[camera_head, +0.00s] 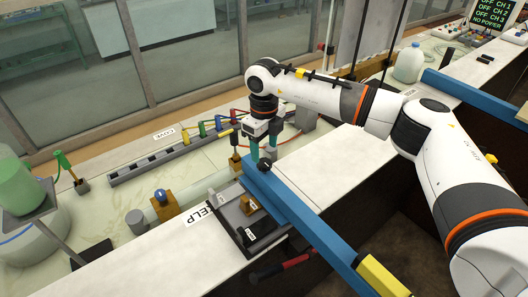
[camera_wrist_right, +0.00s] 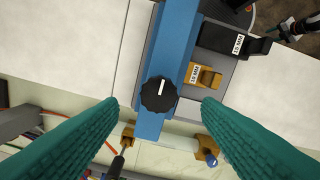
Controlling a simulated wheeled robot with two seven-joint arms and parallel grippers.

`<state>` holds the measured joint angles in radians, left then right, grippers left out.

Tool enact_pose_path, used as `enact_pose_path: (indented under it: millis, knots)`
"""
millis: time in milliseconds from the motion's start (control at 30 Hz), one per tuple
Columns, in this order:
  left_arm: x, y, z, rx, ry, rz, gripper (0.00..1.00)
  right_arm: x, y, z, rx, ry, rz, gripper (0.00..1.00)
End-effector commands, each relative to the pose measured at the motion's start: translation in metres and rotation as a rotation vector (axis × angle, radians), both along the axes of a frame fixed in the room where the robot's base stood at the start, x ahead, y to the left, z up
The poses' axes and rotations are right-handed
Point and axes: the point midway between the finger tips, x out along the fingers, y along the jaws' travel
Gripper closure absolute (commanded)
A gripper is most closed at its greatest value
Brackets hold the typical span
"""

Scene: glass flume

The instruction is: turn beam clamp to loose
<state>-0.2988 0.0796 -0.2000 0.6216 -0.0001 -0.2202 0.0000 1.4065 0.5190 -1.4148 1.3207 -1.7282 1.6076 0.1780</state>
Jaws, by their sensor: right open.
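The beam clamp is a round black ribbed knob (camera_wrist_right: 159,94) with a white pointer line on top. It sits near the end of a blue beam (camera_wrist_right: 177,35). The knob also shows in the head view (camera_head: 264,164), just below my right gripper (camera_head: 263,153). In the right wrist view my right gripper (camera_wrist_right: 159,106) has its two teal fingers wide apart, one on each side of the knob and apart from it. It holds nothing. Any label around the knob is not readable. My left gripper is not seen in the head view.
A grey tray (camera_head: 226,203) with labelled black and orange blocks (camera_wrist_right: 203,76) lies beside the beam. A pale pipe (camera_wrist_right: 174,141) in brass-coloured fittings runs past the beam's end. A small green jug (camera_head: 20,185) stands at far left. The white ledge (camera_head: 130,268) is partly clear.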

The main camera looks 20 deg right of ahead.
Motion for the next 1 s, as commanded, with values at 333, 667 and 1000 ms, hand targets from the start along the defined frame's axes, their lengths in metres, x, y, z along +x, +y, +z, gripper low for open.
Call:
enact_pose_path:
  millis: [333, 667, 1000]
  knots:
    - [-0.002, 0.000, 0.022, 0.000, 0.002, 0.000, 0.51, 0.000, 0.000, -0.043, 0.001, 0.001, 0.000, 0.41]
    - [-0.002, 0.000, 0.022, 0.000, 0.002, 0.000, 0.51, 0.000, 0.000, -0.048, 0.001, -0.001, 0.000, 0.41]
    - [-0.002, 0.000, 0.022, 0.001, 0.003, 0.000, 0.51, 0.001, 0.000, -0.047, 0.001, -0.001, 0.000, 0.86]
